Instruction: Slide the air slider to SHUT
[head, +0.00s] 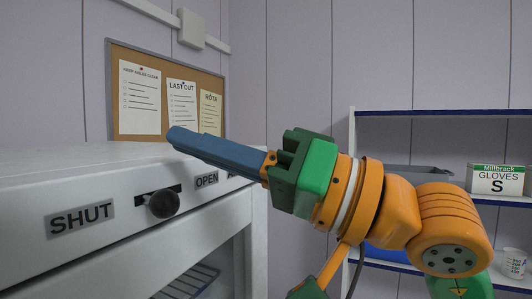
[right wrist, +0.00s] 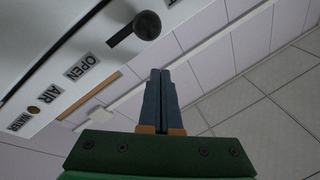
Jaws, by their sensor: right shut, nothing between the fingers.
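The air slider's round dark knob (head: 163,204) stands out from a short black slot in the front of a pale cabinet. It sits near the middle of the slot, with bare slot showing on both sides. The SHUT label (head: 80,218) is to its left and the OPEN label (head: 206,179) to its right. In the right wrist view the knob (right wrist: 147,25) is at the top, beyond my fingertips. My right gripper (head: 176,138) is shut and empty, its blue fingers above the knob and apart from it. My left gripper is not in view.
The cabinet's top (head: 60,165) lies behind the fingers. An AIR label (right wrist: 48,94) follows OPEN in the right wrist view. A corkboard (head: 208,80) hangs on the wall behind. A shelf (head: 440,199) with a glove box (head: 497,180) stands at the right.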

